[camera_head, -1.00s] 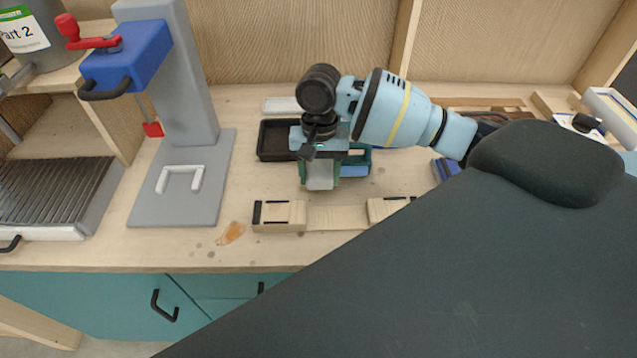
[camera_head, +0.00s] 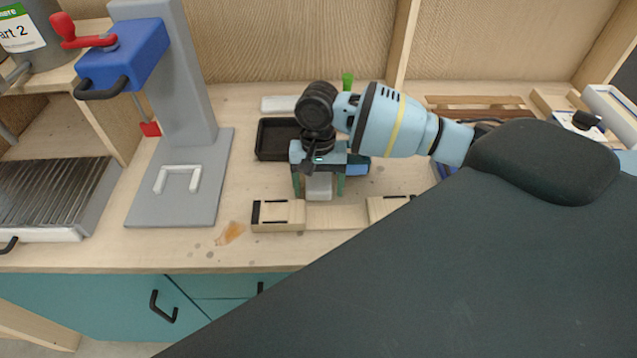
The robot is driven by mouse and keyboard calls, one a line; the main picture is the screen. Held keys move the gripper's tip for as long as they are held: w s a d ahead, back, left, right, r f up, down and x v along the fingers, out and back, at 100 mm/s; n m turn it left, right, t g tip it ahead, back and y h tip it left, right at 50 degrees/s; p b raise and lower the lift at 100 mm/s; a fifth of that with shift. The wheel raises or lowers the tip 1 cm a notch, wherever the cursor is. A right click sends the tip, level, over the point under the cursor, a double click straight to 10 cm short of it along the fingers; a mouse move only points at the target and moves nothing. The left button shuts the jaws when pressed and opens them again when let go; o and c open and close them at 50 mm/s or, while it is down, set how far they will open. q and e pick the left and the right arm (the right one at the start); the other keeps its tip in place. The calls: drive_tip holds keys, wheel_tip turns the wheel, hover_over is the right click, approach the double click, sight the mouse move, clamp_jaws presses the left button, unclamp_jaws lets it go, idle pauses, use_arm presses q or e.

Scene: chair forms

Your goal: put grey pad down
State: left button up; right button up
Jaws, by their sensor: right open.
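The small light grey pad (camera_head: 319,187) is just behind the wooden fixture (camera_head: 335,217), in the middle of the bench. My right gripper (camera_head: 319,190) points down over it, with its green fingers spread to the pad's left and right. Gaps show between the fingers and the pad, so it is not gripped. The pad seems to rest on the bench, though its underside cannot be seen. Its upper part is hidden by the gripper body. My left gripper is not in view.
A black tray (camera_head: 275,140) and a blue block (camera_head: 357,166) are close to the gripper. A grey press (camera_head: 180,190) with a blue head stands at left. My dark arm covers the lower right.

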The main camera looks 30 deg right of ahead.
sight(318, 179)
drive_tip(key=shift+r, duration=0.1)
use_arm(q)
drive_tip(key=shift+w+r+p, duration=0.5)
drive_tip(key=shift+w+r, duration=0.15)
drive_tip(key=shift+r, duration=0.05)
use_arm(e)
drive_tip(key=shift+o, duration=0.3)
wheel_tip(318, 179, up, 12)
drive_tip(key=w, duration=0.1)
drive_tip(key=shift+w+d, duration=0.2)
drive_tip(key=shift+d, duration=0.25)
